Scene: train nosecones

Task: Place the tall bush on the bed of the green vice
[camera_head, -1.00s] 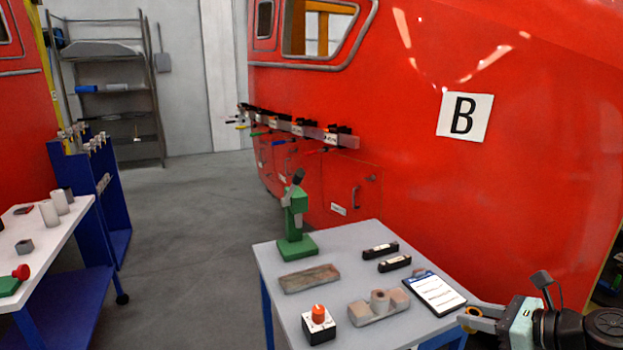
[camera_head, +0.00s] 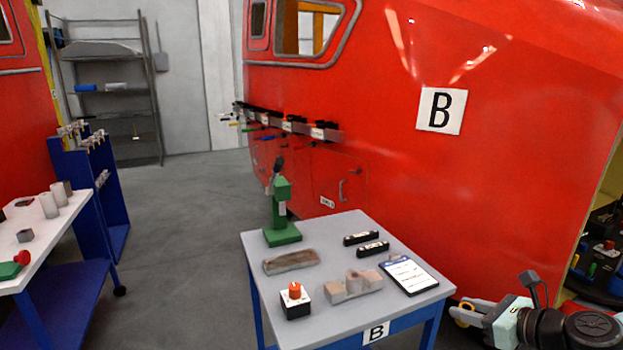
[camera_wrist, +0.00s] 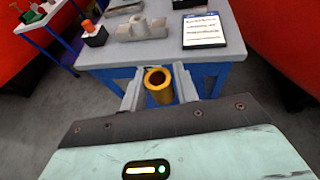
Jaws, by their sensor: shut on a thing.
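My gripper (camera_wrist: 158,88) is shut on a brass-coloured hollow bush (camera_wrist: 160,97), whose open end shows between the two fingers in the wrist view. In the head view the bush (camera_head: 462,318) shows at the lower right, beside the front right corner of the grey table and apart from it. The green vice (camera_head: 281,212) is an upright green tool with a dark lever and a flat green base. It stands at the back left of the grey table (camera_head: 365,312), well away from my gripper. No object is visible on its base.
The grey table also holds a shallow tray (camera_head: 291,262), a box with an orange knob (camera_head: 295,300), a grey block with a raised ring (camera_head: 354,286), two black bars and a clipboard (camera_head: 409,275). A white-topped table (camera_head: 50,240) stands left. Floor between is clear.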

